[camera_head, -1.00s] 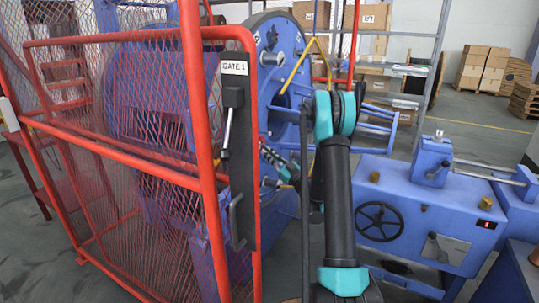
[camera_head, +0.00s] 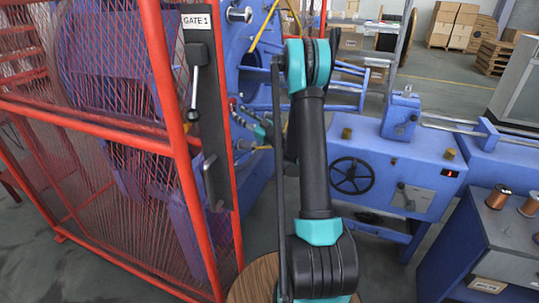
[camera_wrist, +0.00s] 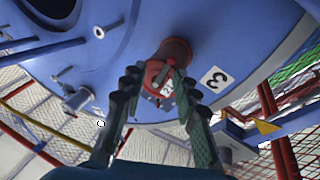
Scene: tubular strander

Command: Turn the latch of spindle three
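The spindle three latch (camera_wrist: 160,78) is a red end piece with a small white label on a brownish-red cylinder, standing out from the blue disc (camera_wrist: 215,40) in the wrist view. A white plate with the number 3 (camera_wrist: 213,79) is right of it. My gripper (camera_wrist: 163,88) has its two dark green ribbed fingers spread, one on each side of the latch, with the fingertips near it. Whether either finger touches it I cannot tell. In the head view my gripper (camera_head: 255,125) is small beside the blue machine, and the latch cannot be made out there.
The red mesh gate (camera_head: 160,110) labelled GATE 1 stands to the left, with a handle and a lever. A blue cabinet with a black handwheel (camera_head: 350,175) stands to the right. Copper spools (camera_head: 498,196) sit on a bench at the far right. Grey floor shows between them.

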